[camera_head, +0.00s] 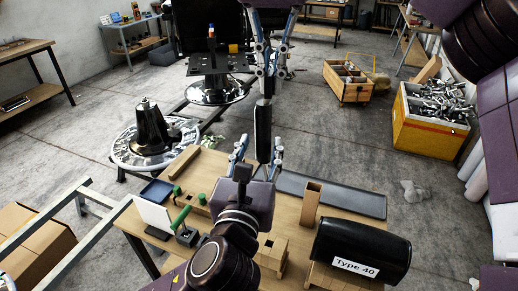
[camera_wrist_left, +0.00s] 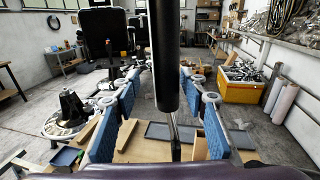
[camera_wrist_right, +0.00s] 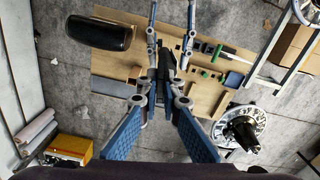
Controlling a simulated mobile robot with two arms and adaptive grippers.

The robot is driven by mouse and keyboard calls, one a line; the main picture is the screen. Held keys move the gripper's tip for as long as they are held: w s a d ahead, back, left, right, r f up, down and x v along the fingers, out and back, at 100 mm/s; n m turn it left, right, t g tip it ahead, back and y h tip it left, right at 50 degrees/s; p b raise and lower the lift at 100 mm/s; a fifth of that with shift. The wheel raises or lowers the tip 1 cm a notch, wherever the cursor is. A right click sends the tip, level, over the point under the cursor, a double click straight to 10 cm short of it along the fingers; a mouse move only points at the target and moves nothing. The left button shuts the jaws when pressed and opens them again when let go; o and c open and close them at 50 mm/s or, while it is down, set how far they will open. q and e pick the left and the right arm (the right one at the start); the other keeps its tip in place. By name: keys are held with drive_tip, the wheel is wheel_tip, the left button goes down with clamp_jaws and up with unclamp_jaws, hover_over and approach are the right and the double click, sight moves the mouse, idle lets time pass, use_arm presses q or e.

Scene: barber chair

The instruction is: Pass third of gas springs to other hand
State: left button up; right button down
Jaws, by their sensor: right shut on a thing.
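A black gas spring (camera_head: 263,130) hangs upright below my right gripper (camera_head: 271,72), which is shut on its upper part. In the right wrist view the spring (camera_wrist_right: 165,66) is seen nearly end-on between the fingertips. My left gripper (camera_head: 257,150) is below, pointing up, with its fingers apart on both sides of the spring's lower part. In the left wrist view the thick black body (camera_wrist_left: 165,50) and thinner rod stand between the open blue fingers, with gaps visible on both sides.
Below is a wooden workbench (camera_head: 140,232) with a dark tray (camera_head: 335,196), wooden blocks, green-handled tools and a black "Type 40" piece (camera_head: 362,248). A yellow crate of metal parts (camera_head: 430,138) and a wooden crate (camera_head: 348,90) stand right. A chair base (camera_head: 122,150) stands left.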

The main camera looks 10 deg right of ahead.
use_arm(q)
clamp_jaws()
use_arm(e)
drive_tip(key=shift+d, duration=0.1)
use_arm(q)
drive_tip(key=shift+a, duration=0.1)
use_arm(e)
drive_tip(key=c, duration=2)
unclamp_jaws()
drive_tip(key=shift+c, duration=0.2)
